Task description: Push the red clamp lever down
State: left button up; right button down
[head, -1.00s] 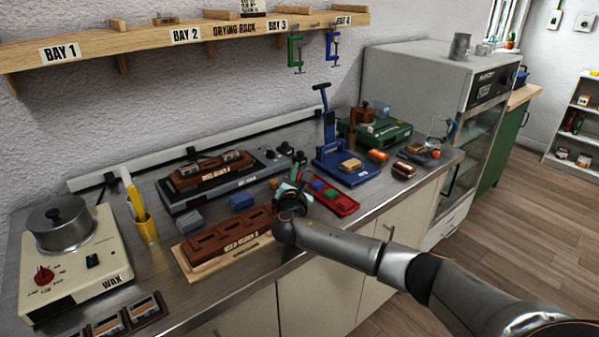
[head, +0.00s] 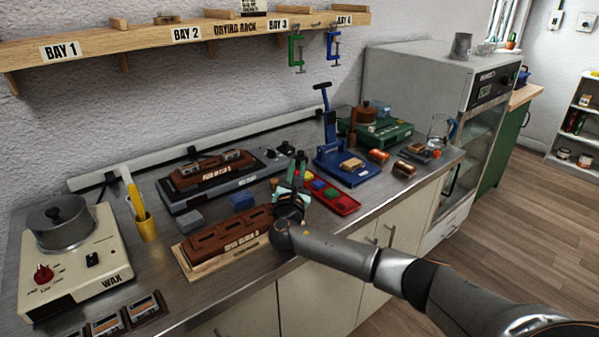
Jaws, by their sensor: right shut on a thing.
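My right gripper (head: 294,182) is over the bench, between the brown mould block (head: 228,236) and the red tray (head: 346,206). It is shut, and a teal thing (head: 283,193) shows at its jaws; its shape is mostly hidden by my wrist. I cannot make out a red clamp lever; it may be hidden behind my gripper. A blue press (head: 326,130) with an upright blue handle stands behind and to the right. My left gripper is not in view.
A wax heater (head: 100,262) with a pot stands at the left, beside a yellow cup (head: 147,229). A grey unit with another brown block (head: 210,172) stands behind. A green machine (head: 385,134) is at the right. A wooden rack (head: 232,30) hangs above.

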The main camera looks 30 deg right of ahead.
jog(key=shift+a+t, duration=0.1)
jog(key=shift+t, duration=0.2)
jog(key=c, duration=0.8)
grip_release()
jog(key=shift+r, duration=0.1)
jog(key=shift+c, duration=0.2)
jog(key=v, duration=1.2)
jog(key=shift+s+a, duration=0.2)
jog(key=shift+a, duration=0.05)
